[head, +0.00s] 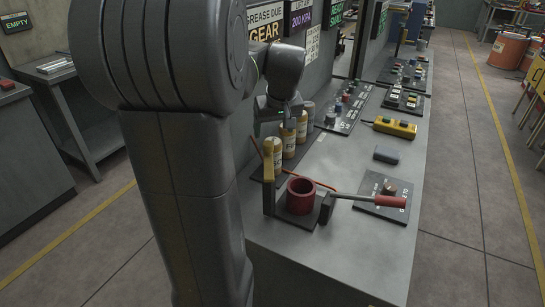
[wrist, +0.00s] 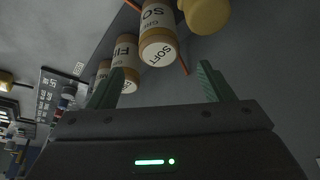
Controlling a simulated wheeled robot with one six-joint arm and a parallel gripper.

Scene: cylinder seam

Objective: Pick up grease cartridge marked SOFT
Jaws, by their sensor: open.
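In the wrist view the cartridge marked SOFT (wrist: 158,32) is pale with an orange-tan cap, its lettered end facing the camera. It sits beyond and between my open fingers, apart from them. My gripper (wrist: 162,84) is empty. A cartridge with a partly readable label starting "FI" (wrist: 125,52) is left of SOFT, and a plain yellow rounded object (wrist: 205,14) is right of it. In the head view my gripper (head: 277,118) is above the row of cartridges (head: 289,139); their labels are too small to read there.
A red cup-like holder (head: 300,196) and a red-handled lever (head: 375,201) stand at the bench's near end. An orange rod (head: 322,184) runs beside the cartridges. A yellow button box (head: 395,127) and a grey block (head: 386,155) are on the right.

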